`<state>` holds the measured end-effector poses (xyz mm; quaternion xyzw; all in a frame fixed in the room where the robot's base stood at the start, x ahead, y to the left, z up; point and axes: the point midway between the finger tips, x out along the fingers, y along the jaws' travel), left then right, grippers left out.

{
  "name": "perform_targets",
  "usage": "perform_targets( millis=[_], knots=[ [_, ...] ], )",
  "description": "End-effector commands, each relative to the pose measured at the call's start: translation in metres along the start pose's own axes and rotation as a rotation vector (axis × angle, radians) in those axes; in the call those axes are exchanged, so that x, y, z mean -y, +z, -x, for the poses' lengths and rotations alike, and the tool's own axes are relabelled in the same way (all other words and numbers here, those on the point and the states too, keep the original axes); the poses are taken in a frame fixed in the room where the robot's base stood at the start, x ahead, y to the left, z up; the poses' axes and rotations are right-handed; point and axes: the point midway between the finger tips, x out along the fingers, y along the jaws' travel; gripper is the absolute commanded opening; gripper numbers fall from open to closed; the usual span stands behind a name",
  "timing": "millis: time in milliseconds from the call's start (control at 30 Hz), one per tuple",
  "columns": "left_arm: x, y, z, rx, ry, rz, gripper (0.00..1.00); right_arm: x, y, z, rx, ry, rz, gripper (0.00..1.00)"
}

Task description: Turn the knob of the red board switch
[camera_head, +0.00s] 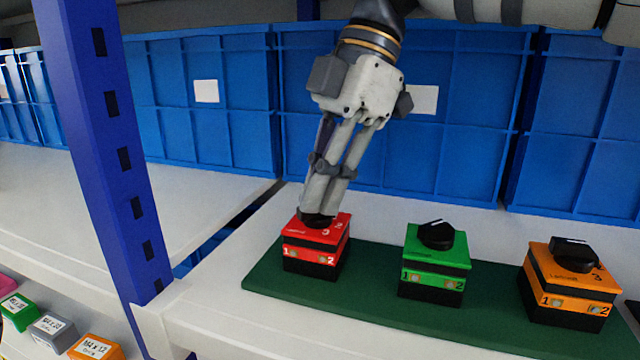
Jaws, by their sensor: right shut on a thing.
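The red board switch (312,258) is a red box with a black base, at the left end of a dark green board (385,310). My right gripper (318,214) comes down from above, tilted, with its fingertips at the top of the red switch. It is shut on the black knob (317,222), which the fingers mostly hide. The knob's pointing direction cannot be told. My left gripper is not in view.
A green switch (436,268) and an orange switch (569,288), each with a black knob, stand to the right on the same board. Blue bins (445,125) line the back. A blue upright post (105,150) stands at left. Small labelled boxes (95,347) lie at lower left.

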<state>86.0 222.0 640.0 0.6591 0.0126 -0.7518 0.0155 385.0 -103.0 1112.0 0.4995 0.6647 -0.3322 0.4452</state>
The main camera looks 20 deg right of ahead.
Motion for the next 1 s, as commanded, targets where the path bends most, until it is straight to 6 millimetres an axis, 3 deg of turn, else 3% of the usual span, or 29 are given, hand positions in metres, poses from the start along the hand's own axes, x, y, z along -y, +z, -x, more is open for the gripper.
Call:
perform_targets(
  millis=[600, 1000],
  knots=[
    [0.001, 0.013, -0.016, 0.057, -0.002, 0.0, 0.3, -0.002, 0.001, -0.005, -0.003, -0.2, 0.453, 0.0],
    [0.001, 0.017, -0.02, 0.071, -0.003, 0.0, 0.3, -0.002, 0.001, -0.005, -0.003, -0.27, 0.622, 0.0]
  ],
)
